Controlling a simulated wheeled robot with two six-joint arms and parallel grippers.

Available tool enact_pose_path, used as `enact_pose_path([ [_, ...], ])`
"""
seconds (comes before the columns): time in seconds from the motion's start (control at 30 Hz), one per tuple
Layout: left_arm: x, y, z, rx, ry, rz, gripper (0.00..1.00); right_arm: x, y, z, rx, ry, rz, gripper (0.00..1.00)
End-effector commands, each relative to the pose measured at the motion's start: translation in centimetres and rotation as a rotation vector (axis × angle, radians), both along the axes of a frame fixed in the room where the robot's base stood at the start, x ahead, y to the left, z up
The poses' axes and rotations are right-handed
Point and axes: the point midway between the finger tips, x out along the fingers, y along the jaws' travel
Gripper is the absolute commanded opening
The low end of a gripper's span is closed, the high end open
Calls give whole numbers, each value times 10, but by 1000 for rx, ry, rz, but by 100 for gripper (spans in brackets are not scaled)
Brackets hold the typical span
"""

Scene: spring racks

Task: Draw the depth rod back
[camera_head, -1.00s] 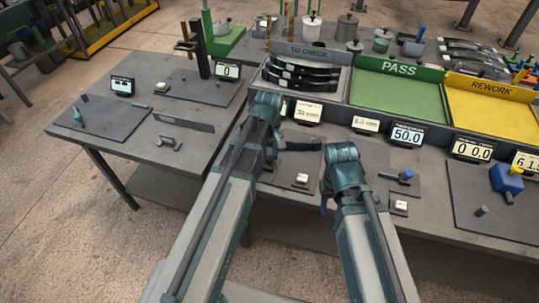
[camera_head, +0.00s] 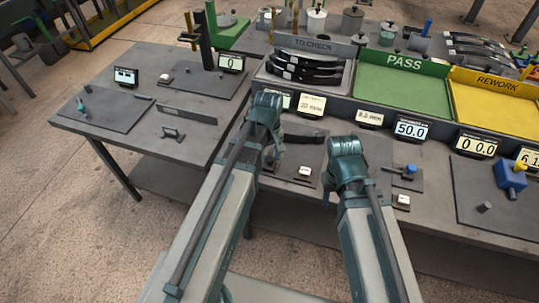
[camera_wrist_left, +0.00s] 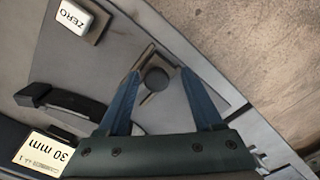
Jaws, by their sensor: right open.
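I cannot single out the depth rod for sure. The fingers are spread, with no clear contact; whether the piece is a rod end is unclear. In the head view my left gripper (camera_head: 272,158) is over the table below the TO CHECK rack, its fingers mostly hidden. My right gripper (camera_head: 327,193) is open and looks empty, left of a small fixture with a blue knob (camera_head: 410,169).
A white ZERO button (camera_wrist_left: 75,17) and a dark curved block (camera_wrist_left: 70,103) lie near the left gripper. A 50.0 display (camera_head: 410,129) stands behind the right arm. The green PASS tray (camera_head: 400,90) and yellow REWORK tray (camera_head: 495,105) are empty.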

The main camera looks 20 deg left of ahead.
Motion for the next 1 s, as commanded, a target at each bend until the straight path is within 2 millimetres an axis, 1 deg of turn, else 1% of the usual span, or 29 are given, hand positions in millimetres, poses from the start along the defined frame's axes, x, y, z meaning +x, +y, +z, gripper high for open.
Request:
enact_pose_path([
  [0.3,2,0,1,1,-4,0,69,0,0,1,0,0,0,50],
  [0.47,2,0,7,1,-4,0,69,0,0,7,0,0,0,50],
  [0.67,2,0,27,1,-4,0,69,0,0,27,0,0,0,50],
  [1.0,2,0,78,0,-3,0,69,0,0,78,0,0,1,50],
])
